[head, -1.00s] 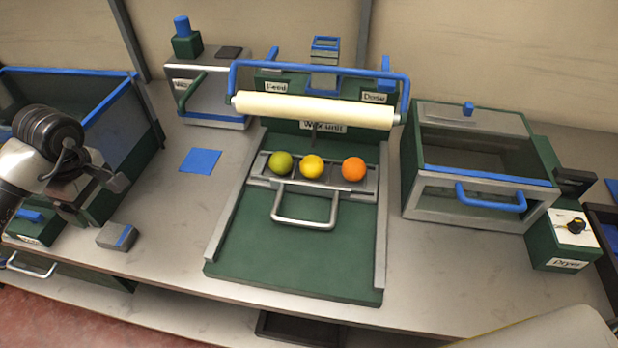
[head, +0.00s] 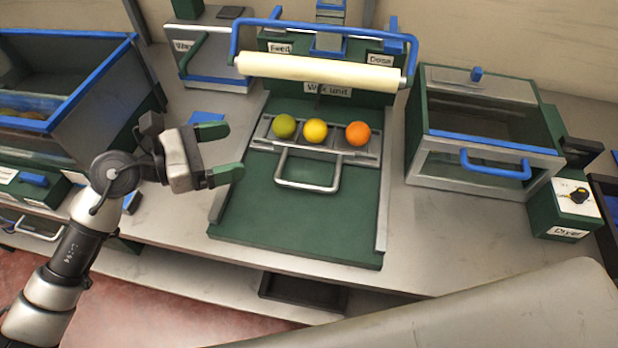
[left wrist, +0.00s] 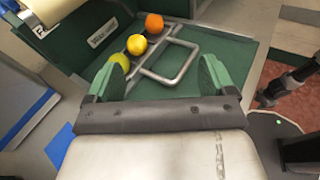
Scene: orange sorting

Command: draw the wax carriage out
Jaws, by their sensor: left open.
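The wax carriage (head: 262,146) is a grey metal tray on the green bed of the wax unit (head: 300,222), with a grey loop handle (head: 308,187) at its front. It holds a green fruit (head: 284,126), a yellow fruit (head: 315,130) and an orange fruit (head: 358,133) in a row. My left gripper (head: 226,152) is open and empty, to the left of the carriage and apart from it. In the left wrist view the handle (left wrist: 172,80) shows ahead, between the green fingers (left wrist: 160,78). My right gripper is not in view.
A cream roller (head: 320,70) with a blue frame spans the unit behind the fruits. A dryer box (head: 480,172) with a blue handle stands to the right. A blue-rimmed bin (head: 70,128) stands at the left. A blue square (head: 205,117) lies left of the unit.

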